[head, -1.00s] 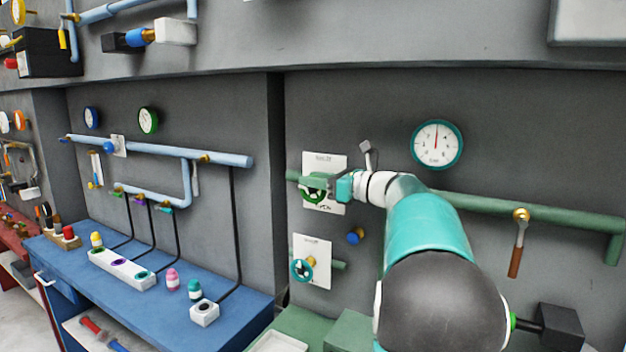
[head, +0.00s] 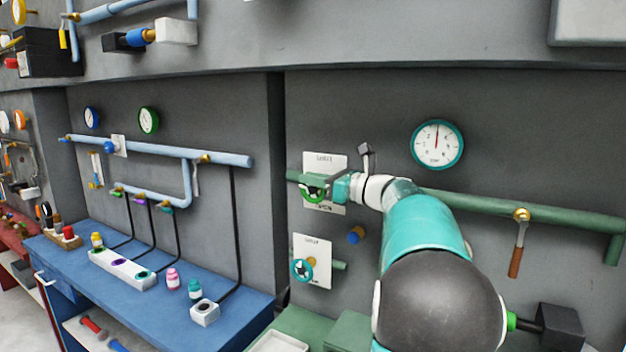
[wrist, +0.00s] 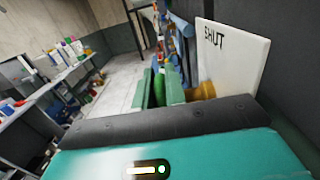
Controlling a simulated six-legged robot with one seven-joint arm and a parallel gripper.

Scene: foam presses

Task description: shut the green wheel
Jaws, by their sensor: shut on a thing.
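The green wheel (head: 312,195) sits in front of a white plate (head: 336,166) on the grey wall, at the left end of a green pipe. My gripper (head: 322,184) reaches it from the right and is shut on its rim. In the wrist view, the green wheel (wrist: 159,86) shows as a narrow strip between my two green fingers. A brass part (wrist: 203,91) lies just right of the fingers, and the white plate (wrist: 234,58) there reads "SHUT". Most of the wheel is hidden by my gripper in the wrist view.
Below is a teal wheel (head: 302,268) on a second white plate (head: 325,250). A blue knob (head: 355,236) sticks out nearby. A round gauge (head: 437,145) hangs above the green pipe (head: 570,220), which carries a brown-handled valve (head: 518,250). A blue bench (head: 150,310) stands left.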

